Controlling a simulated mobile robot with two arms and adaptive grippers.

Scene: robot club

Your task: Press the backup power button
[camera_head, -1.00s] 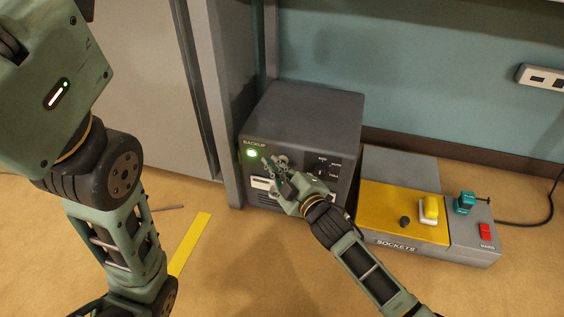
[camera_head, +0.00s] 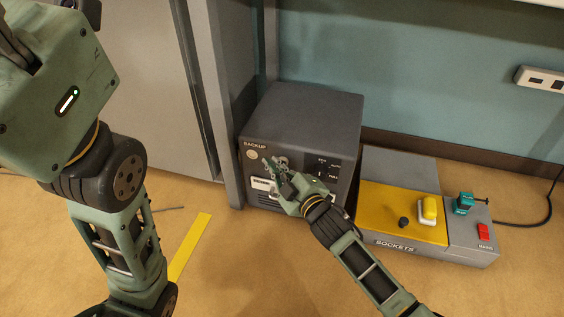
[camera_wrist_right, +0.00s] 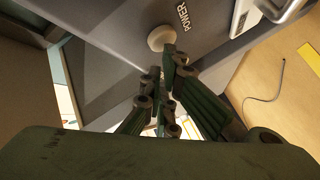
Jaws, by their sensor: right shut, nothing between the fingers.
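The backup power button is a small round pale button (camera_head: 252,155) on the upper left of the grey box's front (camera_head: 300,150), under the word BACKUP. It is unlit. In the right wrist view the round button (camera_wrist_right: 161,38) sits beside the word POWER. My right gripper (camera_head: 268,163) is shut and empty, its fingertips just right of the button in the head view. In the wrist view the fingertips (camera_wrist_right: 163,72) are close to the button; I cannot tell whether they touch. My left gripper's body (camera_head: 62,95) is at the upper left, its fingers mostly out of frame.
A dark selector knob (camera_head: 322,168) is on the box's right front. A yellow and grey SOCKETS unit (camera_head: 380,215) with a red switch (camera_head: 484,231) stands to the right. A grey post (camera_head: 222,110) stands close on the left. Open floor lies in front.

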